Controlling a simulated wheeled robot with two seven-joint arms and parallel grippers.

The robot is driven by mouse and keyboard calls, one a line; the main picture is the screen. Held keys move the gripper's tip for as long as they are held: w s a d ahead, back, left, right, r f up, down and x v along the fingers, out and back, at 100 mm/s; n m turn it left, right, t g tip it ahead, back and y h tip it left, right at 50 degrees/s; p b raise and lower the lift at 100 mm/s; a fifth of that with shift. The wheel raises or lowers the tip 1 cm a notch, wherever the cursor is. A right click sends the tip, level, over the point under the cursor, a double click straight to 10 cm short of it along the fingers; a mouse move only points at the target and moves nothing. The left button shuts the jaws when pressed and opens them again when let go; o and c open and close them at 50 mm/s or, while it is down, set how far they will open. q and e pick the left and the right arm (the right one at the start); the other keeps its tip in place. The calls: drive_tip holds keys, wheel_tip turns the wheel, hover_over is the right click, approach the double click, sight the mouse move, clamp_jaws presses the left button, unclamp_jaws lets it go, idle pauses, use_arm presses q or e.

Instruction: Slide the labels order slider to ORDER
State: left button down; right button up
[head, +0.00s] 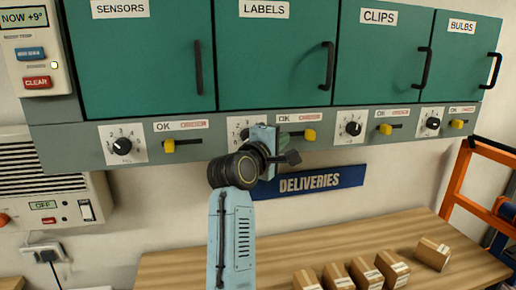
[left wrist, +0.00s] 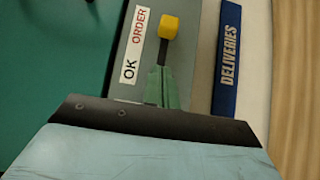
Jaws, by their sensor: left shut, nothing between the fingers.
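The labels order slider has a yellow knob (head: 309,134) on the panel strip below the LABELS door (head: 270,50). The knob sits at the right end of its dark slot, under the word ORDER. In the left wrist view, which is turned on its side, the yellow knob (left wrist: 168,27) is beside ORDER on the OK/ORDER label (left wrist: 133,46). My left gripper (head: 283,142) is at the panel, left of the knob. Its green fingers (left wrist: 161,76) are shut and empty over the OK side of the slot, with a gap to the knob. My right gripper is not in view.
The labels dial (head: 238,128) is partly hidden by my left gripper. Other sliders stand at sensors (head: 168,146), clips (head: 385,129) and bulbs (head: 457,124). A DELIVERIES sign (head: 310,183) is below. Several boxes (head: 365,275) stand on the wooden table (head: 190,270).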

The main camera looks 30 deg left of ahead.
use_arm(q)
drive_tip(key=s+b, duration=0.1)
drive_tip(key=s, duration=0.8)
drive_tip(key=shift+b, duration=0.4)
drive_tip(key=shift+s+a, duration=0.1)
drive_tip(key=shift+f, duration=0.1)
